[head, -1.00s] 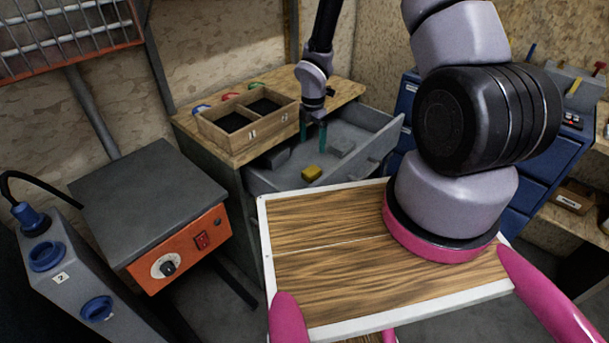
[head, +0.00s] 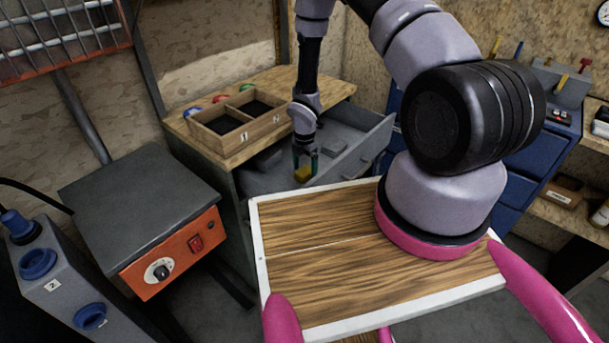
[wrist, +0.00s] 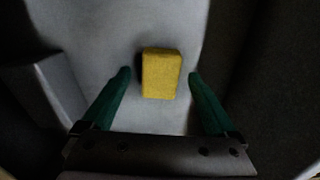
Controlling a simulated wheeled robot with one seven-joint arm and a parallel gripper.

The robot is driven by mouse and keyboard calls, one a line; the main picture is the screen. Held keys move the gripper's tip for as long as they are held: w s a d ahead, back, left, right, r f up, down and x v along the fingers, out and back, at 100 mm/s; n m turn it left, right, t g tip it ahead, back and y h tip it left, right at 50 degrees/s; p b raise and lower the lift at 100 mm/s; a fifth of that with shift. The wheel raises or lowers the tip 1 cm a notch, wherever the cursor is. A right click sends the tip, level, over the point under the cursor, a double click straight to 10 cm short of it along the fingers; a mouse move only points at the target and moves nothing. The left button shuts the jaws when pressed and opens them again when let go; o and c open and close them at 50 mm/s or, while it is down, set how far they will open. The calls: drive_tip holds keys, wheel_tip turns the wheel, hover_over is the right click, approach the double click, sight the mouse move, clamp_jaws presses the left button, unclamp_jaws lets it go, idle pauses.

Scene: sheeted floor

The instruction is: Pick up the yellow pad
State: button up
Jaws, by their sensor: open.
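The yellow pad (head: 303,173) is a small block lying on the floor of the open grey drawer (head: 345,165). In the wrist view the yellow pad (wrist: 161,73) lies between and slightly beyond the green fingertips, with a gap on both sides. My gripper (head: 305,160) points down into the drawer right at the pad. In the wrist view my gripper (wrist: 160,77) is open with nothing held. In the head view the fingers partly cover the pad.
Grey blocks lie in the drawer, one left of the pad (head: 268,158) and one to its right (head: 333,147). A wooden two-compartment box (head: 220,142) stands on the cabinet top above. The drawer's walls bound the space around my gripper.

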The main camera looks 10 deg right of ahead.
sight(305, 171)
drive_tip(key=c, duration=1.4)
drive_tip(key=shift+c, duration=0.2)
wheel_tip(305, 171, up, 10)
